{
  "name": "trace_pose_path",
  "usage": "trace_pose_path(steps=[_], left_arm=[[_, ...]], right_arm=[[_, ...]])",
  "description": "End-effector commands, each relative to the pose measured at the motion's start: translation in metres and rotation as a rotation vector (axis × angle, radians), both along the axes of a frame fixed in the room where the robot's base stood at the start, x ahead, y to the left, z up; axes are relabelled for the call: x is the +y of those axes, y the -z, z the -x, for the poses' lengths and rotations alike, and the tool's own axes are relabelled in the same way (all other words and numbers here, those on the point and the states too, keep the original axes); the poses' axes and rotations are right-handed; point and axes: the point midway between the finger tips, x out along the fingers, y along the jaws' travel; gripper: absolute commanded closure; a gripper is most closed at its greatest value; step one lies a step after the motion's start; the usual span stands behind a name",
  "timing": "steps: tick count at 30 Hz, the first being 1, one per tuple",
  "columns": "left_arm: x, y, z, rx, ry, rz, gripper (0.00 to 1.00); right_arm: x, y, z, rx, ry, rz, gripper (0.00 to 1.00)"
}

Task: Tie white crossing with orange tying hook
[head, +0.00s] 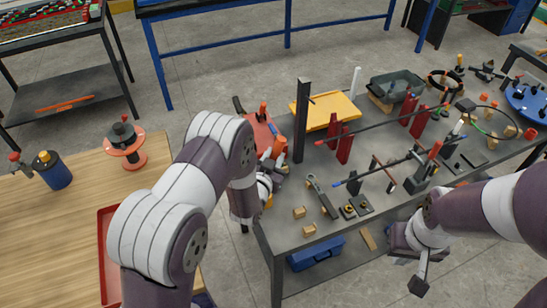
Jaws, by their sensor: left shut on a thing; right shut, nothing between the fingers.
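In the head view, my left gripper (273,172) is at the left end of the dark workbench, partly hidden by my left arm. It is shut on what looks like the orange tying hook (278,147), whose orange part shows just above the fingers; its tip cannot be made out. My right gripper (419,286) is shut and empty, low in front of the bench's front edge. A thin bar with a blue end (337,184) runs across the bench toward dark holders. A white upright piece (355,82) stands at the back. I cannot make out the white crossing clearly.
Red uprights (344,145) carry another bar at the back. A dark post (302,120) stands near my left gripper. A yellow tray (325,110), a grey bin (396,85) and small wooden blocks (299,212) are on the bench. A wooden table (60,220) is at left.

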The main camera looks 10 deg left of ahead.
Motion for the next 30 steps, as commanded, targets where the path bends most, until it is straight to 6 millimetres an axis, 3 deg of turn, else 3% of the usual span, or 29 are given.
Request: trace_pose_path(steps=[8, 22, 30], left_arm=[[0.000, -0.006, 0.000, -0.002, 0.000, 0.000, 1.00], [0.000, -0.069, 0.000, -0.002, 0.000, 0.000, 1.00], [0.000, -0.070, 0.000, -0.001, 0.000, 0.000, 1.00]], right_arm=[[0.000, -0.005, 0.000, 0.000, 0.000, 0.000, 1.00], [0.000, -0.050, 0.000, 0.000, 0.000, 0.000, 1.00], [0.000, -0.049, 0.000, 0.000, 0.000, 0.000, 1.00]])
